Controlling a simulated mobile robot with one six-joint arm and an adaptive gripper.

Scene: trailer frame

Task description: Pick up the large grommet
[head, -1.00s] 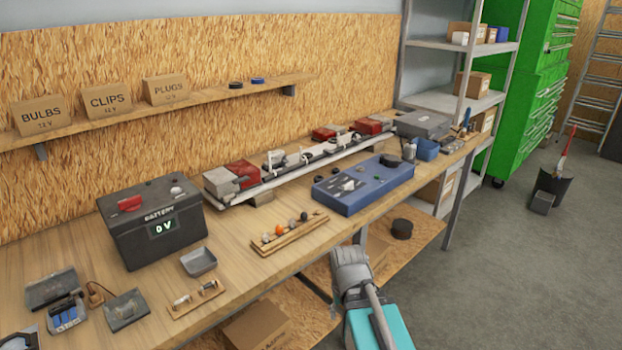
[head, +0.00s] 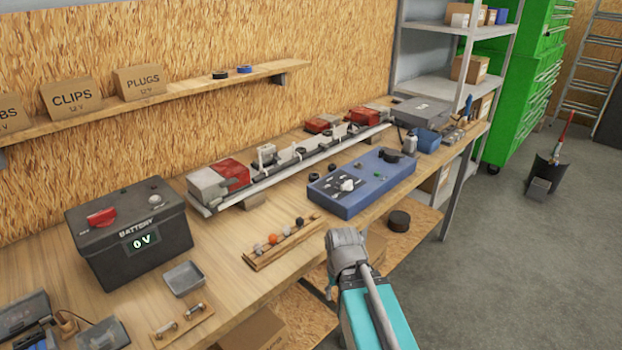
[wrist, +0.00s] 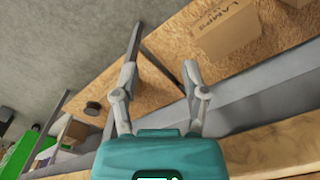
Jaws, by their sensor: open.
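I cannot tell for sure which item is the large grommet. A small black ring (head: 314,177) lies on the bench between the trailer frame and the blue control box. A black ring (head: 220,74) and a blue ring (head: 244,69) lie at the right end of the wall shelf. My gripper (wrist: 160,70) is open and empty in the wrist view, its two grey fingers spread over the lower shelf and floor. In the head view my arm is in front of the bench, apart from all these rings.
The workbench (head: 222,250) holds a black battery box (head: 130,238) reading 0 V, a grey tray (head: 183,279), a wooden rack (head: 284,243) with small bulbs, the blue control box (head: 362,184) and the trailer frame (head: 285,163). A black round object (head: 399,221) lies on the lower shelf.

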